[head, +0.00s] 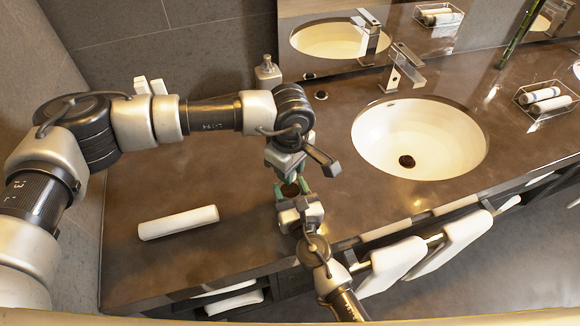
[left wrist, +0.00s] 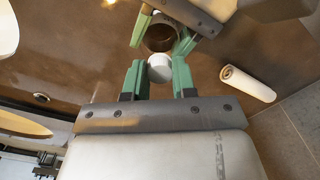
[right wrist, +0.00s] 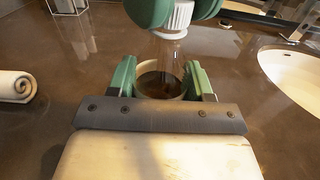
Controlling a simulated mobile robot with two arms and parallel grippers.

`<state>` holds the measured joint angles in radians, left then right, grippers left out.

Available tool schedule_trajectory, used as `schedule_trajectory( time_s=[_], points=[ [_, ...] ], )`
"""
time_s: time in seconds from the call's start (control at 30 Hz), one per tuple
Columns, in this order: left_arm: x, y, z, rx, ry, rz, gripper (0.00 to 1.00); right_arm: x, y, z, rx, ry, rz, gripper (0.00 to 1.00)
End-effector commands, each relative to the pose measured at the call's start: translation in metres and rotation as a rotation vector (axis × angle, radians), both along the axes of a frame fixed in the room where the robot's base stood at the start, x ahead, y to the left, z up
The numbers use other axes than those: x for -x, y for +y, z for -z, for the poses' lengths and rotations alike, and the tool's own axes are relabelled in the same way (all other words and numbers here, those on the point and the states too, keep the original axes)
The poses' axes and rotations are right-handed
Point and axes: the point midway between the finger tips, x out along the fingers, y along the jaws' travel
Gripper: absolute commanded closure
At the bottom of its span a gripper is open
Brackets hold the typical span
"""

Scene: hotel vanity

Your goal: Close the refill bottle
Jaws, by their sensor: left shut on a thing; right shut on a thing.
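My left gripper (head: 288,177) comes down from above over the counter. In the left wrist view its green fingers (left wrist: 159,75) are shut on a white cap (left wrist: 160,67). My right gripper (head: 297,196) faces it from the front edge. In the right wrist view its green fingers (right wrist: 161,82) are shut around the refill bottle (right wrist: 160,84), which looks clear with brown contents. The ribbed white cap (right wrist: 180,17) shows above the bottle's body. I cannot tell whether cap and bottle touch. In the head view the bottle (head: 290,190) is mostly hidden between the grippers.
A rolled white towel (head: 178,222) lies on the counter at the left. A grey dispenser (head: 267,74) stands behind my left gripper. The sink (head: 420,145) and faucet (head: 403,68) are to the right. White towels (head: 392,266) hang along the front edge.

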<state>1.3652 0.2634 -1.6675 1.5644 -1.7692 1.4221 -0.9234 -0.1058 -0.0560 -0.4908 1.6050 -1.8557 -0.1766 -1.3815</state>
Motion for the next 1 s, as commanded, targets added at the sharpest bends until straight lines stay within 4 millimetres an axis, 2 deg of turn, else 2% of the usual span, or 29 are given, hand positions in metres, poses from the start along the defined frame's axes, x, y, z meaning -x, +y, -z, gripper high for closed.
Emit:
schedule_trajectory(
  time_s=[0.4, 0.47, 0.6, 0.63, 0.77, 0.8, 1.0],
  points=[
    [-0.002, 0.0009, -0.0003, -0.002, -0.004, 0.797, 1.0, 0.0004, 0.0001, 0.0, 0.0, 0.0, 0.0, 1.0],
    [-0.0018, 0.0008, -0.0001, -0.002, -0.004, 0.877, 1.0, 0.0005, 0.0002, 0.0, 0.0, 0.0, -0.001, 1.0],
    [-0.0018, 0.0008, 0.0, -0.002, -0.004, 0.863, 1.0, 0.0005, 0.0003, 0.0001, 0.0, 0.0, -0.001, 1.0],
    [-0.0019, 0.0008, 0.0, -0.002, -0.004, 0.862, 0.71, 0.0005, 0.0003, 0.0001, 0.0, 0.0, -0.001, 1.0],
    [-0.0015, 0.0006, 0.0001, -0.001, -0.003, 0.862, 0.51, 0.0005, 0.0002, 0.0001, 0.0, 0.0, -0.001, 1.0],
    [-0.0013, 0.0005, 0.0002, -0.001, -0.003, 0.862, 0.48, 0.0005, 0.0002, 0.0001, 0.0, 0.0, -0.001, 1.0],
    [-0.0006, 0.0001, 0.0004, 0.001, -0.002, 0.862, 0.48, 0.0003, 0.0001, 0.0001, 0.0, 0.0, -0.001, 1.0]
  ],
)
